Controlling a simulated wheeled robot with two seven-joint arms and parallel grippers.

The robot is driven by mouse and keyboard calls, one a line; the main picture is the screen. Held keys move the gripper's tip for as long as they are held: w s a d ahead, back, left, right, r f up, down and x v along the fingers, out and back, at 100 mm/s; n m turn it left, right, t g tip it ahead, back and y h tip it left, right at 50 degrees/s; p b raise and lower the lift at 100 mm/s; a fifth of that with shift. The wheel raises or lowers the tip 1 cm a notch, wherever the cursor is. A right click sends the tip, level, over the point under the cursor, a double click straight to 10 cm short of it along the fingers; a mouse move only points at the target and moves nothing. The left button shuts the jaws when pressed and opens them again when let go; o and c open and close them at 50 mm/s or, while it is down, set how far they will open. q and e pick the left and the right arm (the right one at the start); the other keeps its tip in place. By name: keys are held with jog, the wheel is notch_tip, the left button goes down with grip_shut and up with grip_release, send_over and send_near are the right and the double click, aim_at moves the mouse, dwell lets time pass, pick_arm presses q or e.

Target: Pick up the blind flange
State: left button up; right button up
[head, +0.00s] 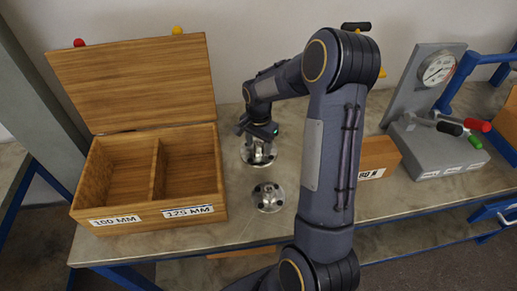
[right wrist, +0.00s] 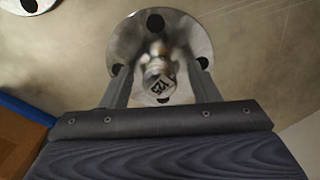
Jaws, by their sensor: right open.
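A round steel blind flange (head: 259,158) with bolt holes lies on the bench right of the wooden box. My right gripper (head: 258,140) is over it, pointing down. In the right wrist view, the flange (right wrist: 185,32) has a raised central knob (right wrist: 158,78) with a marking that I cannot read surely. The open fingers of my right gripper (right wrist: 159,85) stand on either side of the knob, with gaps visible. A second steel flange (head: 268,198) lies nearer the front; part of a disc (right wrist: 28,4) shows at the wrist view's top left. My left gripper is out of view.
An open wooden box (head: 150,216) has two empty compartments labelled 100 MM and 125 MM. A wooden block (head: 379,158) stands right of my arm. A grey gauge stand (head: 440,150) with coloured levers is further right. Bare bench lies around the front flange.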

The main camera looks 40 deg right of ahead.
grip_shut()
dwell(0.4)
jog(key=shift+w, duration=0.1)
